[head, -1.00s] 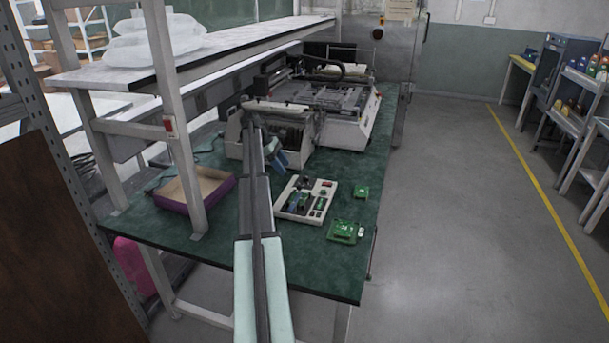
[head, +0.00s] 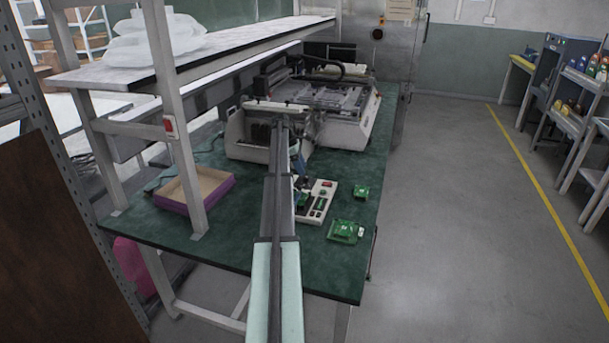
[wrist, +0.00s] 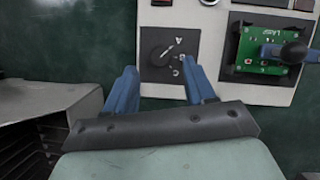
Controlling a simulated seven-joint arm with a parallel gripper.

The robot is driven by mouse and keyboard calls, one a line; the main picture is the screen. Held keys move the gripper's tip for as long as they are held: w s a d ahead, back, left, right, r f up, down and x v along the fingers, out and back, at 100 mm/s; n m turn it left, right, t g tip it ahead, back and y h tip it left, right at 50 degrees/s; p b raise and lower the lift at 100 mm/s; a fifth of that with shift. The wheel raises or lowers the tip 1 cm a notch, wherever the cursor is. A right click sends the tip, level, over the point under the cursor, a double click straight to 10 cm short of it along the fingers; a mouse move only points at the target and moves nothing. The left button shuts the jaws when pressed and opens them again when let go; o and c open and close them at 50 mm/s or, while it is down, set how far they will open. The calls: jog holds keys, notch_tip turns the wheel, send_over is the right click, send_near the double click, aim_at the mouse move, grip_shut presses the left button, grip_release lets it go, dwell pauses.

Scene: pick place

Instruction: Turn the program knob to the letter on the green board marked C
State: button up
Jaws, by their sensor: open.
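The program knob (wrist: 161,57) is a dark dial on a black square plate at the left of the light panel (wrist: 209,45) in the wrist view. In the head view my arm hides the knob and part of the panel (head: 329,188).
A dark-knobbed blue item (wrist: 291,52) lies over the board's right side. Two loose green boards (head: 361,192) (head: 345,231) lie right of the panel. A large machine (head: 345,128) stands behind, and an open box (head: 222,192) at left.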

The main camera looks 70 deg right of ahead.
aim_at(306, 176)
jog(key=shift+x, duration=2.15)
grip_shut()
jog(key=shift+m, duration=0.3)
jog(key=m, duration=0.1)
jog(key=m+y, duration=0.1)
jog(key=m, duration=0.1)
jog(key=m+y, duration=0.1)
jog(key=shift+d+m, duration=0.25)
jog(key=shift+m, duration=0.05)
jog(key=shift+s+m+t+y, duration=0.15)
jog(key=shift+m+y, duration=0.3)
jog(key=shift+m, duration=0.85)
jog(key=shift+w+m+t+y, duration=0.1)
jog(key=shift+m+t+y, duration=0.25)
jog(key=shift+m, duration=0.95)
